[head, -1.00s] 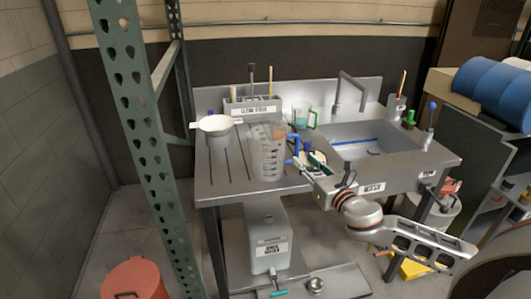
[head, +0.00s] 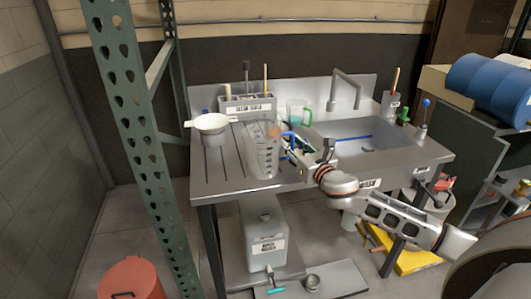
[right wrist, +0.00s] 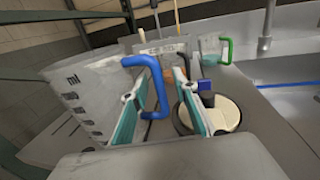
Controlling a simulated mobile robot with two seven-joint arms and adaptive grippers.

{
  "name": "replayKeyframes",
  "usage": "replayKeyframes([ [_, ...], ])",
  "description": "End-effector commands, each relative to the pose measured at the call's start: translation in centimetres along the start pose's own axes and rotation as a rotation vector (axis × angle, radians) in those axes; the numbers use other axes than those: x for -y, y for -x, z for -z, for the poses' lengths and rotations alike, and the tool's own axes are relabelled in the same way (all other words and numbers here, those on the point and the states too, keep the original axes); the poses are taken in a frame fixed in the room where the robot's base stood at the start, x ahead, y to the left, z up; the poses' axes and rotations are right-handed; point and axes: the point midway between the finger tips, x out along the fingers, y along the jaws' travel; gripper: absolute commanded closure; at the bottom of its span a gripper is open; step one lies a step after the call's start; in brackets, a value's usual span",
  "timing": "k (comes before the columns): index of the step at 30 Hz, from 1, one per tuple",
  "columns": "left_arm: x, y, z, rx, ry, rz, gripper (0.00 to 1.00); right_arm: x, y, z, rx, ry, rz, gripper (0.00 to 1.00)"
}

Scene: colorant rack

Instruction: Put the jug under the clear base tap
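A tall clear jug (head: 262,155) with dark graduation marks and a blue handle stands upright on the steel sink bench, left of the basin. In the right wrist view the jug (right wrist: 90,100) fills the left side. My right gripper (head: 291,147) is at the jug's handle side. In the right wrist view the gripper (right wrist: 160,88) is open, with the blue handle (right wrist: 157,85) between its teal-padded fingers. A gap shows beside the handle, so it does not look clamped. No clear base tap can be made out. My left gripper is not in view.
A smaller green-handled jug (head: 298,112) stands behind. A white strainer (head: 211,124) and a labelled tool holder (head: 248,106) are on the bench. A round cream-topped item (right wrist: 222,112) lies close beside my right finger. A green rack post (head: 135,130) stands at left.

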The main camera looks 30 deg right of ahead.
Motion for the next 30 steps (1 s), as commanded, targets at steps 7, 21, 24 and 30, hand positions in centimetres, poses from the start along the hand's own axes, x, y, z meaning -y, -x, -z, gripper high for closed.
replayKeyframes([
  [7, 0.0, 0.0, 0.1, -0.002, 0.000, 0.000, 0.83, 0.0, 0.0, 0.0, 0.000, -0.001, 0.000, 1.00],
  [21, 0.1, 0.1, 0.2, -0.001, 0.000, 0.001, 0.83, 0.0, 0.0, -0.8, 0.003, -0.001, -0.001, 1.00],
  [24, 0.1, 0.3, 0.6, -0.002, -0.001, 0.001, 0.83, 0.0, 0.0, -1.9, 0.005, 0.000, -0.001, 1.00],
  [30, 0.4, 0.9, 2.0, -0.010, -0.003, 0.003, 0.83, 0.0, 0.0, -6.0, 0.009, 0.002, -0.001, 1.00],
])
